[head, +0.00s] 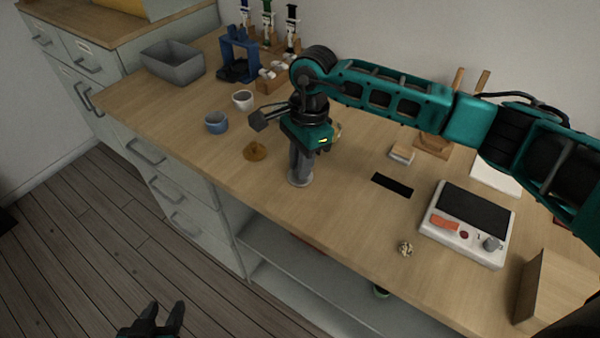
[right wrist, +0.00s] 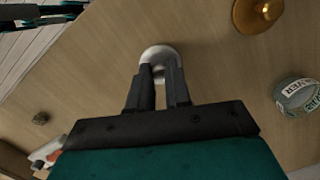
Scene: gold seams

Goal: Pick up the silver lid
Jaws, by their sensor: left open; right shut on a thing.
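The silver lid (head: 300,180) is a small round grey-metal piece on or just above the wooden worktop, near its front edge in the head view. My right gripper (head: 299,172) points down at it, with its fingers closed on the lid's top. In the right wrist view, the lid (right wrist: 158,54) shows as a shiny rounded rim beyond the fingertips (right wrist: 160,80); the fingers hide its middle. I cannot tell whether it touches the worktop. My left gripper (head: 158,316) is open and empty, low over the floor at the bottom of the head view.
A gold-brown lid (head: 255,151) lies left of my right gripper. A black strip (head: 392,185) and a grey-white device (head: 468,223) are to the right. The worktop (head: 330,230) in front is clear.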

